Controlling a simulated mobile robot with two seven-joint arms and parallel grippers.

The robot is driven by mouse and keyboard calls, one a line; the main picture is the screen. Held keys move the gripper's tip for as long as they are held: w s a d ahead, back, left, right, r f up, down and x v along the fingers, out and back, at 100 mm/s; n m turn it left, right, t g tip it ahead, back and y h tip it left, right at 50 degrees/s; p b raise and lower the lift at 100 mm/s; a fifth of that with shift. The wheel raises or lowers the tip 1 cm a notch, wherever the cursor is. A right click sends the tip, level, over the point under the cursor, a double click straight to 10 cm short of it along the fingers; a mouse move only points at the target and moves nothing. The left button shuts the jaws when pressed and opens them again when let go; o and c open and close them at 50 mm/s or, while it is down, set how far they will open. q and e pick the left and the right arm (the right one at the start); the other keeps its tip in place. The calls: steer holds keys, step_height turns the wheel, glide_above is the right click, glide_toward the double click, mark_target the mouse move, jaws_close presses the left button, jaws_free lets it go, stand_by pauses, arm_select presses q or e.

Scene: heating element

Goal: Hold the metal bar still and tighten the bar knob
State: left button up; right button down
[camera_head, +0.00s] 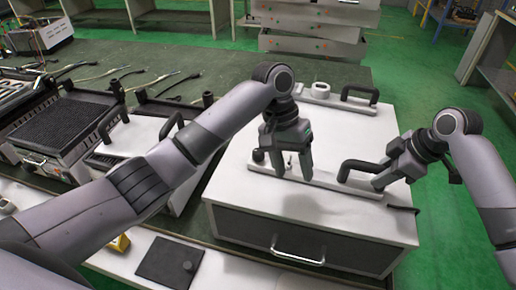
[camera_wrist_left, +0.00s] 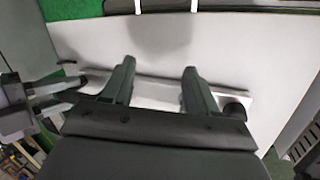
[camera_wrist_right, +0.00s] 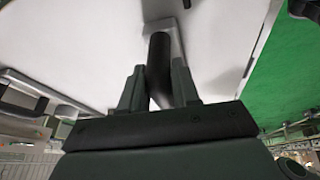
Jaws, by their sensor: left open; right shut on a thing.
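The pale metal bar (camera_head: 325,182) lies along the front of a white box top; it also shows in the left wrist view (camera_wrist_left: 158,90). A black handle (camera_head: 352,166) rises from its right part. My right gripper (camera_head: 383,176) is shut on this handle; the right wrist view shows the dark grip (camera_wrist_right: 159,68) between the fingers. The small dark bar knob (camera_head: 258,156) is at the bar's left end; the left wrist view shows it (camera_wrist_left: 235,109) beside one finger, outside the jaws. My left gripper (camera_head: 294,174) is open and empty above the bar, right of the knob.
The white-topped box (camera_head: 235,190) has a front drawer handle (camera_head: 298,256). A second bar with a black handle (camera_head: 360,92) and a pale ring (camera_head: 320,90) lies at its back. An opened heating unit (camera_head: 60,125) stands left. The box top between the bars is mostly clear.

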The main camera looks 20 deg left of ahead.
mark_target(258, 152)
arm_select(q)
steer(key=w+a+r+t+y, duration=0.2)
steer(key=w+a+r+y, duration=0.1)
steer(key=w+a+r, duration=0.6)
steer(key=shift+m, duration=0.3)
steer(key=f, duration=0.4)
steer(key=s+f, duration=0.1)
steer(key=f, duration=0.3)
steer(key=s+f, duration=0.1)
steer(key=f, duration=0.3)
steer(key=shift+a+f, duration=0.3)
steer(key=shift+f, duration=0.1)
steer(key=shift+c, duration=0.3)
steer(key=c, duration=1)
